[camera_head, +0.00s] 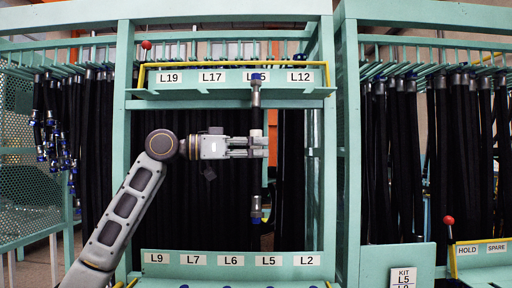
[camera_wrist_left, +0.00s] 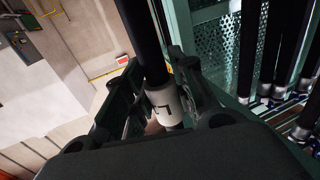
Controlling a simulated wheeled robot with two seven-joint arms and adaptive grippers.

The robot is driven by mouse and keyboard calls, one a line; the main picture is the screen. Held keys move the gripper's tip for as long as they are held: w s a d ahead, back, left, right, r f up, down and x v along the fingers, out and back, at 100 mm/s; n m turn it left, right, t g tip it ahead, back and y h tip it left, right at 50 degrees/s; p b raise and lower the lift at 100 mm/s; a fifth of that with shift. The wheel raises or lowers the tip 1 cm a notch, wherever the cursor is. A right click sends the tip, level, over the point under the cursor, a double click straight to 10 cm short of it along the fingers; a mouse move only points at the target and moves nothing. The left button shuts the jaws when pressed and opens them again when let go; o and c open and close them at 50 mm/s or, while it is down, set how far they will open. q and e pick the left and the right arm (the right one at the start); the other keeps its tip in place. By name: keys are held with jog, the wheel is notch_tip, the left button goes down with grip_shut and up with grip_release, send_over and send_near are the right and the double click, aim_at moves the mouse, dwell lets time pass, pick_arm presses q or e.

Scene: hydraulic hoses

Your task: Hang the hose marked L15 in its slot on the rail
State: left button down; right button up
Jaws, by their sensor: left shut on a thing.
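My left gripper (camera_head: 262,147) is shut on a black hose (camera_head: 256,120) with metal end fittings and blue caps. The hose hangs upright. Its upper fitting (camera_head: 256,92) is in front of the upper rail's label strip and partly covers the label that reads as L15 (camera_head: 263,77). I cannot tell whether it touches the rail (camera_head: 215,92). Its lower end (camera_head: 256,208) hangs free. In the left wrist view a white tag (camera_wrist_left: 165,102) on the hose sits between the fingers; only part of its marking shows. My right gripper is not in view.
Labels L19, L17 and L12 flank the L15 label. Many black hoses (camera_head: 95,150) hang behind and left, and more (camera_head: 405,150) at the right. A lower strip (camera_head: 160,258) bears L9 to L2. A KIT bin (camera_head: 378,258) and a HOLD/SPARE panel (camera_head: 480,262) stand at lower right.

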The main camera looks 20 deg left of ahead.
pick_arm(q)
jog(key=shift+w+a+p, duration=0.3)
jog(key=shift+w+p, duration=0.05)
jog(key=shift+w, duration=0.6)
jog(key=shift+f, duration=0.15)
jog(key=c, duration=1.1)
grip_release()
jog(key=shift+f, duration=0.1)
jog(key=v, duration=1.2)
